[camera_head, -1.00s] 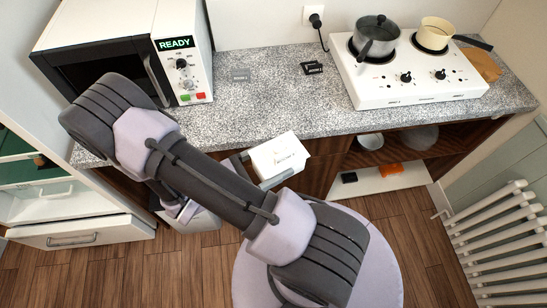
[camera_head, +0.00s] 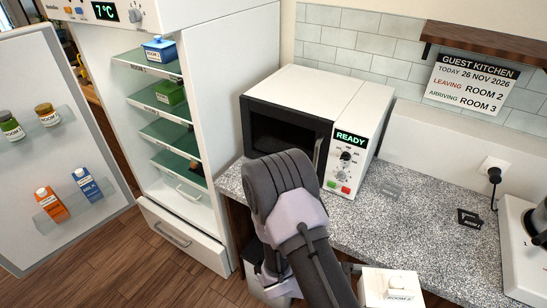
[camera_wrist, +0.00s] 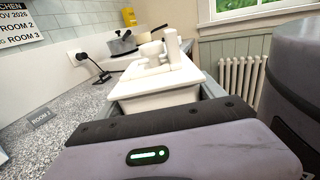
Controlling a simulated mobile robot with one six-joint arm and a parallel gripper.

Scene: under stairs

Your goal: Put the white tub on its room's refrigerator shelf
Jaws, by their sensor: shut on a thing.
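The white tub (camera_head: 392,284) is at the bottom of the head view, in front of the worktop, with a label too small to read surely. It also shows in the wrist view (camera_wrist: 155,92). My gripper (camera_wrist: 162,98) is shut on its sides. The open refrigerator (camera_head: 208,110) stands at the left. Its glass shelves (camera_head: 142,94) carry room labels on their front edges. A blue tub (camera_head: 160,51) sits on the top shelf and a green tub (camera_head: 170,91) on the shelf below. The third shelf (camera_head: 165,134) looks bare. A small dark item (camera_head: 197,169) is on the lowest one.
The open refrigerator door (camera_head: 70,140) holds jars and cartons. A microwave (camera_head: 318,120) stands on the granite worktop (camera_head: 410,215). A wall sign (camera_head: 485,83) reads leaving ROOM 2, arriving ROOM 3. A hob (camera_head: 525,245) is at the right. Floor before the refrigerator is clear.

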